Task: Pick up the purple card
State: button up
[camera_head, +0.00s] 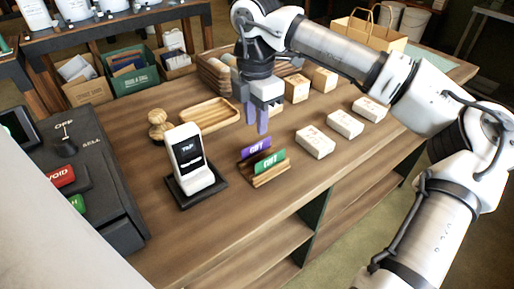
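The purple card (255,147) stands in a small wooden card holder (271,176), behind a green card (269,161). Its upper edge and white lettering show; its lower part is hidden by the green card and the holder. My gripper (256,126) points down just above and behind the purple card in the picture. Its two bluish-purple fingers look parted, with nothing seen between them. The fingertips appear apart from the card, though the exact height gap is hard to judge.
A white card terminal (188,160) on a black base stands left of the holder. Several small boxes, such as the nearest one (315,142), lie to the right. A wooden tray (210,115) is behind. The black register (95,175) is at far left. Counter in front is clear.

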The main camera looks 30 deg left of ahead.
aim_at(256, 151)
jog(key=shift+s+d+f+p, duration=0.15)
jog(key=shift+f+p, duration=0.35)
jog(key=shift+f, duration=1.25)
jog(key=shift+s+d+f+p, duration=0.1)
jog(key=shift+f+p, duration=0.35)
jog(key=shift+f, duration=1.25)
jog(key=shift+c, duration=0.3)
grip_shut()
